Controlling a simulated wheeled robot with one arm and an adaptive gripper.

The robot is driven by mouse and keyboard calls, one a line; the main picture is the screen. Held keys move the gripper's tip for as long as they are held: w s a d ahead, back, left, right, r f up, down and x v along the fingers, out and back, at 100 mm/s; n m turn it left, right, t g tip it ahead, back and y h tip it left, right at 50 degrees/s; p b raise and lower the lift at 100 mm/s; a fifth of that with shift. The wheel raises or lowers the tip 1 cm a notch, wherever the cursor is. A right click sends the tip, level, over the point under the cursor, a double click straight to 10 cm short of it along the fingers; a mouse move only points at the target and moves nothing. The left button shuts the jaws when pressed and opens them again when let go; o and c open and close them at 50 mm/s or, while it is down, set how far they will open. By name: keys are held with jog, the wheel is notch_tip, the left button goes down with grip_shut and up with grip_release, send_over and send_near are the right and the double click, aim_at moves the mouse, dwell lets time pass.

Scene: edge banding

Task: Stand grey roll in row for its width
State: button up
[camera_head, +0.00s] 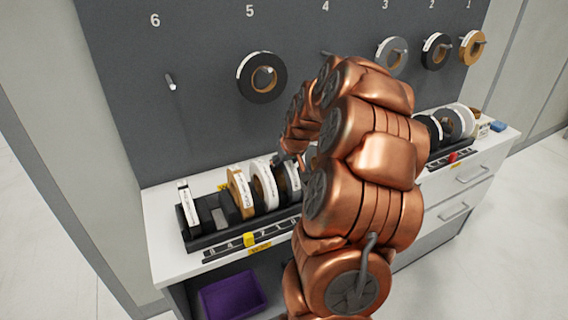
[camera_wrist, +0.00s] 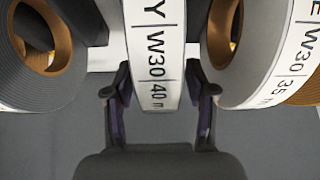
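In the wrist view, a roll (camera_wrist: 157,45) with a white label reading "Y", "W30" and "40 m" stands on edge between my gripper's fingers (camera_wrist: 160,88). The end of a colour word, "Y", fits the grey roll. In the head view my arm hides the gripper and the held roll.
A dark rack (camera_head: 200,240) on the white counter (camera_head: 160,240) holds several upright rolls, with a yellow marker (camera_head: 249,240) in front. A second rack with a red marker (camera_head: 453,157) is at right. Rolls hang on pegs 5, 3, 2 and 1; peg 6 (camera_head: 171,84) is bare.

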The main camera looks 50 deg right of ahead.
jog(key=shift+r, duration=0.1)
jog(key=shift+r+p, duration=0.45)
jog(key=shift+p, duration=0.1)
jog(key=shift+s+r+b, duration=0.2)
jog(key=shift+r+b, duration=0.1)
jog(key=shift+b, duration=0.15)
jog(key=b+v, duration=0.2)
jog(key=v, duration=0.9)
jog(key=shift+b, duration=0.35)
jog(key=s+a+f+n+g+y, duration=0.1)
jog(key=s+a+f, duration=0.1)
jog(key=a, duration=1)
jog(key=s+a+f+n+g+y, duration=0.1)
jog(key=s+a+f+n+g, duration=0.15)
jog(key=a, duration=0.85)
jog(key=s+a+f+g, duration=0.2)
jog(key=s+a, duration=0.4)
jog(key=s, duration=0.4)
jog(key=s+a+f+g, duration=0.2)
jog(key=s+a, duration=0.4)
jog(key=s, duration=0.4)
jog(key=shift+a+f, duration=0.2)
jog(key=shift+f, duration=0.4)
